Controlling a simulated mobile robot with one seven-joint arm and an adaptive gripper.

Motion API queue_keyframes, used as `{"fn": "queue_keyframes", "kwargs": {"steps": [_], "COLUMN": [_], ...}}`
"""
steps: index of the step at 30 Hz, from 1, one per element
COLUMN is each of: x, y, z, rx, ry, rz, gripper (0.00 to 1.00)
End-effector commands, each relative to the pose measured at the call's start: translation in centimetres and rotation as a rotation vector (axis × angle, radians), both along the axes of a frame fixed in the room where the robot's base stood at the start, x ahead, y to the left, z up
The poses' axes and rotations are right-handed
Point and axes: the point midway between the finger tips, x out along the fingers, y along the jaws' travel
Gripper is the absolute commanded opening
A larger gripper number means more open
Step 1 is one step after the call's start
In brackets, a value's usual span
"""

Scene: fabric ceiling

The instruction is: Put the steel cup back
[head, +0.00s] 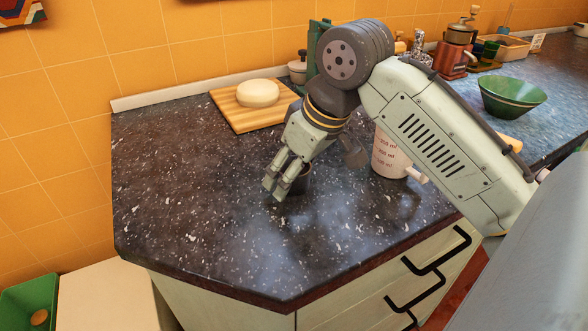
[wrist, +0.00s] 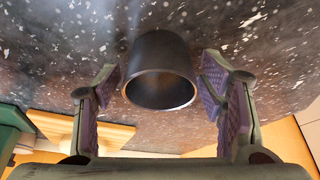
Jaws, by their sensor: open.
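The steel cup (wrist: 160,58) is a small dark metal cup standing on the dark speckled counter (head: 190,210). In the wrist view its round rim faces me, between and slightly beyond my fingertips. In the head view only part of the cup (head: 304,182) shows, just behind my fingers. My gripper (head: 275,189) is open and low over the counter. In the wrist view its two fingers (wrist: 163,82) stand apart on either side of the cup, with visible gaps; I see no grip on it.
A wooden board (head: 228,112) with a pale round loaf or cheese (head: 258,93) lies at the back. A white measuring jug (head: 386,155) stands right of my gripper, partly behind my arm. A green bowl (head: 513,98) is farther right. The counter's left and front are clear.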

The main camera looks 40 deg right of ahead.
Motion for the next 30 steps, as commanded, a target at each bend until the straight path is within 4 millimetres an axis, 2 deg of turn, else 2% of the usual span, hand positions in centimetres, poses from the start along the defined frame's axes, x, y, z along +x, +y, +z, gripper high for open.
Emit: {"fn": "queue_keyframes", "kwargs": {"steps": [5, 15, 19, 24, 30], "x": [-0.4, -3.1, -3.9, -4.5, -4.6], "y": [-0.1, -0.5, -0.6, -0.7, -0.7], "z": [1.3, 7.9, 9.9, 11.2, 11.4], "rx": [0.0, 0.0, 0.0, 0.0, -0.001], "ry": [-0.002, -0.003, -0.002, -0.001, 0.001], "rz": [0.0, 0.0, 0.001, 0.001, 0.001], "gripper": [0.64, 0.64, 0.64, 0.64, 0.64]}}
